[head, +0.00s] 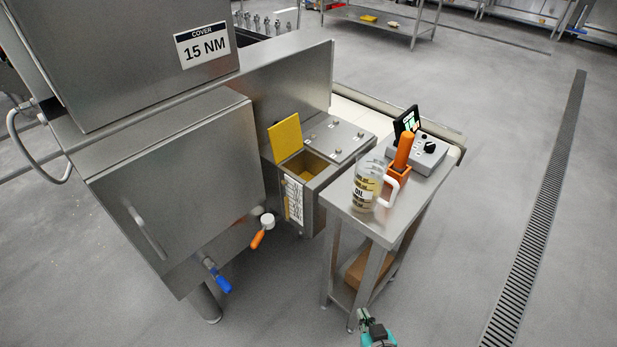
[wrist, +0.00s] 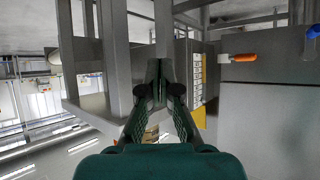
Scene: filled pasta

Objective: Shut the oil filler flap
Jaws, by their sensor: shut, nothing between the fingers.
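The yellow oil filler flap (head: 285,137) stands raised, close to upright, at the back left of the open filler box (head: 318,187). Inside the box a yellowish fill shows. In the wrist view, which looks upside down, the box's white label (wrist: 197,70) is right of the fingers, with a yellow strip (wrist: 201,118) beside it; I cannot tell whether this is the flap. My gripper (head: 365,316) is low at the bottom of the head view, in front of the small table and well apart from the flap. Its fingers (wrist: 160,70) are shut and empty.
A steel side table (head: 372,221) stands between my gripper and the box's right side. It carries an oil jug (head: 365,188), an orange-handled tool (head: 403,152) and a control box (head: 426,158). Orange (head: 258,238) and blue (head: 223,284) valve handles stick out at left. Floor on the right is clear.

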